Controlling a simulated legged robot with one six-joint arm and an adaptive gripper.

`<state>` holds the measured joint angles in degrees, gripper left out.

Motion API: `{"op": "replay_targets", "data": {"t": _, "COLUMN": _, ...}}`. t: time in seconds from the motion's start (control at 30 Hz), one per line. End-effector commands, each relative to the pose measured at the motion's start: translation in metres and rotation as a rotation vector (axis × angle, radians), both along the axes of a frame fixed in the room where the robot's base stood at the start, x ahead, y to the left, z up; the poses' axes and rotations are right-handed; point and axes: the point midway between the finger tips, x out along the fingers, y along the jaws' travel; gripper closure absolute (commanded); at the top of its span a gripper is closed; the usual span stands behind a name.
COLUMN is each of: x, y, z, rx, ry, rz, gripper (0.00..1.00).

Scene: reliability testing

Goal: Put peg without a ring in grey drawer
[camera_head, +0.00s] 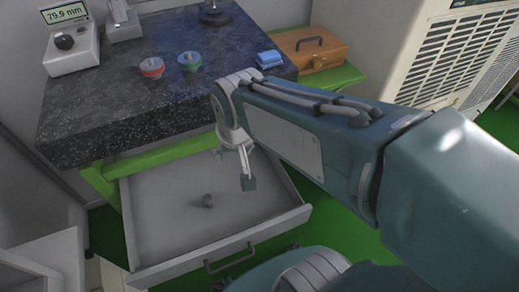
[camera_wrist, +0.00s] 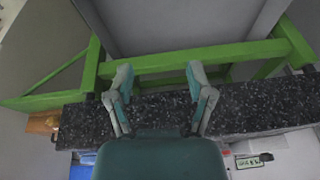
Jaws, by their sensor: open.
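The grey drawer (camera_head: 160,205) is pulled open below the granite table in the head view. A small grey peg (camera_head: 208,200) with no visible ring lies inside it on the drawer floor. My gripper (camera_head: 248,183) hangs over the right part of the drawer, to the right of the peg and apart from it. In the wrist view my gripper (camera_wrist: 160,78) has its fingers spread with nothing between them. Two pegs with rings stand on the table, one with a red ring (camera_head: 152,67) and one with a green ring (camera_head: 190,61).
The dark granite table (camera_head: 110,115) rests on a green frame (camera_head: 170,153). A gauge with a display (camera_head: 70,40), a blue block (camera_head: 269,59) and an orange case (camera_head: 310,52) stand around the back. The drawer's front handle (camera_head: 230,258) faces my body.

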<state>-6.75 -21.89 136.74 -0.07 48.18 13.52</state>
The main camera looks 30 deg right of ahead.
Motion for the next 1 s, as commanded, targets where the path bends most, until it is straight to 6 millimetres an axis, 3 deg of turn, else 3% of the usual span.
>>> {"op": "replay_targets", "data": {"t": 0.2, "x": -0.042, "y": -0.025, "z": 0.034, "rx": -0.042, "ry": -0.137, "rz": 0.062, "gripper": 0.32}}
{"op": "replay_targets", "data": {"t": 0.4, "x": -0.063, "y": -0.034, "z": 0.044, "rx": -0.075, "ry": -0.195, "rz": 0.096, "gripper": 0.32}}
{"op": "replay_targets", "data": {"t": 1.0, "x": -0.065, "y": -0.035, "z": 0.045, "rx": -0.078, "ry": -0.199, "rz": 0.101, "gripper": 0.32}}
